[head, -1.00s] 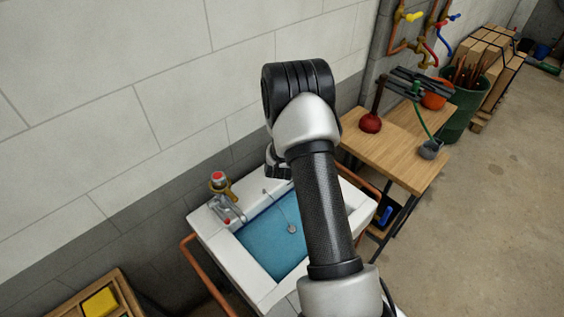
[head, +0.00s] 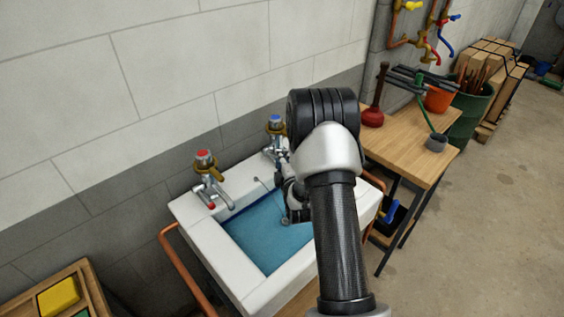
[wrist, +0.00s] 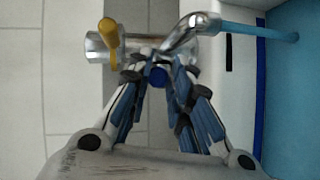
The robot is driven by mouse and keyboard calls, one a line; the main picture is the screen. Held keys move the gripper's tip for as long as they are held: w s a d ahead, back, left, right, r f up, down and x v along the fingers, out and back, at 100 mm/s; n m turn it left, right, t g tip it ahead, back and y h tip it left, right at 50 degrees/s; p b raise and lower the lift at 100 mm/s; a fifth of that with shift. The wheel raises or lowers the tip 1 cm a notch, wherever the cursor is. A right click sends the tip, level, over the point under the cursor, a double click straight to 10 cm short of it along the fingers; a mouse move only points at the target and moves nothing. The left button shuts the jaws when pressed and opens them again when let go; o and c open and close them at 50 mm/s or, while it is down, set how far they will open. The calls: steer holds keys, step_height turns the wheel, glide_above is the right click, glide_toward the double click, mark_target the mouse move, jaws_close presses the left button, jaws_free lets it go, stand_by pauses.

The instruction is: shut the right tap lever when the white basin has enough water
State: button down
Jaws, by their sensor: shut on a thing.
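The white basin (head: 190,215) holds blue water (head: 265,235), which also shows at the right of the wrist view (wrist: 295,120). The right tap (head: 275,125), with a blue cap, stands at the basin's back edge, partly hidden by my arm. In the wrist view a blue stream (wrist: 255,30) runs from its chrome spout (wrist: 190,32) into the basin. My gripper (wrist: 158,72) is shut around the blue-tipped right tap lever (wrist: 158,78), below the spout in that view. A dark blue band (wrist: 260,85) runs along the basin's inner wall beside the water.
The left tap (head: 207,175), with red cap, stands at the basin's back left. A copper rail (head: 180,265) runs beside the basin. A wooden bench (head: 415,145) with a plunger (head: 373,113) is to the right. A wooden crate (head: 85,275) is at lower left. Open floor lies right.

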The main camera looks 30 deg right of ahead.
steer(key=shift+s+d+f+m+t+h, duration=0.1)
steer(key=shift+f+m+t+h, duration=0.4)
steer(key=shift+t, duration=0.3)
steer(key=shift+f, duration=0.1)
steer(key=c, duration=1.8)
jaws_free()
steer(key=o, duration=0.3)
steer(key=shift+f+y, duration=0.15)
steer(key=shift+y, duration=0.15)
steer(key=v, duration=1.2)
steer(key=shift+f, duration=0.1)
